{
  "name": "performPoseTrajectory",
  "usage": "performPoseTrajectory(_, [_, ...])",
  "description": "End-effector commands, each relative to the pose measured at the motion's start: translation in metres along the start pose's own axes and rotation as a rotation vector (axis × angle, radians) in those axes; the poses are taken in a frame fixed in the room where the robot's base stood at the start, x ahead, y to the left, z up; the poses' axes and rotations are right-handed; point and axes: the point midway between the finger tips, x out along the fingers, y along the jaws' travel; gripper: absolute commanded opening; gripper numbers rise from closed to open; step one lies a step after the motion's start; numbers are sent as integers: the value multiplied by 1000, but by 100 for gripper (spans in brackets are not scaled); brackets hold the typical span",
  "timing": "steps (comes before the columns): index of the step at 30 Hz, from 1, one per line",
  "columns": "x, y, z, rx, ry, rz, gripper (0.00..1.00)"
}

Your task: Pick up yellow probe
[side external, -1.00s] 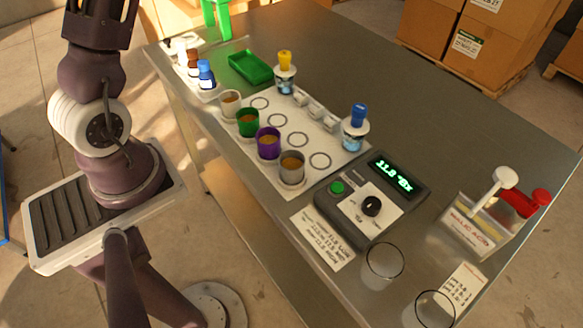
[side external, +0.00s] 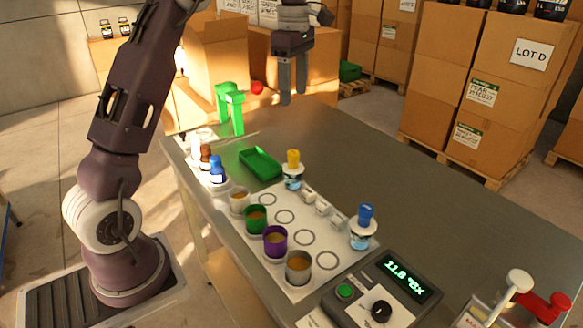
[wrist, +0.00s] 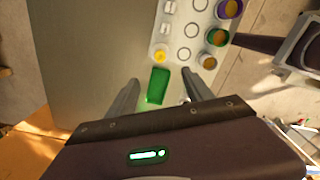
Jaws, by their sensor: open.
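The yellow probe (side external: 293,157) stands upright in a small holder with a blue and white label (side external: 292,178), at the far edge of the white mat. In the wrist view its round yellow top (wrist: 160,56) shows just beyond the fingertips. My gripper (side external: 293,98) is open and empty, pointing down high above the table in the side view. In the wrist view my gripper (wrist: 161,80) has its fingers apart, with the green tray seen between them. The probe's lower part is hidden in its holder.
A green tray (side external: 260,164) lies beside the yellow probe. Several cups, including a purple cup (side external: 275,242), stand on the white mat (side external: 285,283). A blue probe (side external: 366,215) stands in another holder. A green stand (side external: 230,105) rises behind.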

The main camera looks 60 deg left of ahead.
Motion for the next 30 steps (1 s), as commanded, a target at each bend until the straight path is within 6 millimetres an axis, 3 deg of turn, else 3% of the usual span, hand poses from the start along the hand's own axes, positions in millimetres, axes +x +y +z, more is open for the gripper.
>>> performPoseTrajectory(7, [0,0,0,0,0,0,60])
performPoseTrajectory(10, [0,0,0,0,0,0,76])
performPoseTrajectory(18, [3,0,0,10,0,-2,76])
performPoseTrajectory(20, [22,3,-1,90,-1,-8,76])
performPoseTrajectory(25, [108,7,-5,496,-5,-11,76])
performPoseTrajectory(30, [144,5,-7,637,0,-5,76])
